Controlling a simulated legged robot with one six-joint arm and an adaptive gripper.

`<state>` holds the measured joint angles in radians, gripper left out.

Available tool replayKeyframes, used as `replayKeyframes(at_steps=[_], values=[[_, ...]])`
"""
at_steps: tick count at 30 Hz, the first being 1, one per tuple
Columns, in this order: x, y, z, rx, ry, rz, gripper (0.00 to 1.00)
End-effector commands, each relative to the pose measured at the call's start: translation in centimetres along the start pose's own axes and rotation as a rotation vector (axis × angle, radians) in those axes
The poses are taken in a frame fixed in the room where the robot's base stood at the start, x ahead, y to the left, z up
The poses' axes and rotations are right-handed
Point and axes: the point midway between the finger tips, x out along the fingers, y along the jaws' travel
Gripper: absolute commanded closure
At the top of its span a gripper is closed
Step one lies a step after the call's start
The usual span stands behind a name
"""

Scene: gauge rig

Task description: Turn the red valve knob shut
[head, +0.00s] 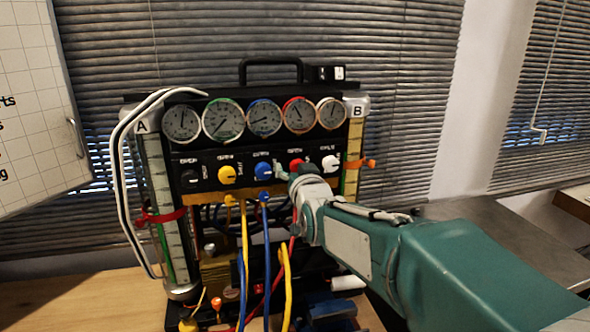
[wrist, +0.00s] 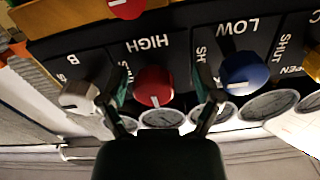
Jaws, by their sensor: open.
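The red valve knob (head: 295,163) is on the black panel of the gauge rig, between the blue knob (head: 262,169) and the white knob (head: 330,162). My gripper (head: 285,173) is at the panel and partly covers the red knob in the head view. In the wrist view, which is upside down, the red knob (wrist: 153,88) shows a white pointer mark and lies between the two open fingers of my gripper (wrist: 158,76). One finger is on each side, with a visible gap. The label HIGH is beside the red knob.
The blue knob (wrist: 244,73) and the white knob (wrist: 79,97) flank the fingers closely. A yellow knob (head: 227,174) and a row of round gauges (head: 263,117) are also on the rig. Yellow hoses (head: 244,240) and a blue hose (head: 265,235) hang below the panel.

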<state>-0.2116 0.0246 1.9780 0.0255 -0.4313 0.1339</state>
Motion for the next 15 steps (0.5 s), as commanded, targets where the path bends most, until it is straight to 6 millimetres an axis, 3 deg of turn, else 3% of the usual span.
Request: replayKeyframes(at_steps=[4, 5, 9, 10, 15], values=[[-0.06, 0.19, -0.08, 0.001, 0.001, 0.001, 0.18], [-0.08, 0.24, -0.10, 0.001, 0.001, 0.001, 0.27], [-0.10, 0.28, -0.12, 0.001, 0.001, 0.001, 0.89], [-0.09, 0.26, -0.11, 0.001, 0.001, 0.001, 1.00], [-0.05, 0.17, -0.07, 0.002, 0.001, 0.003, 1.00]])
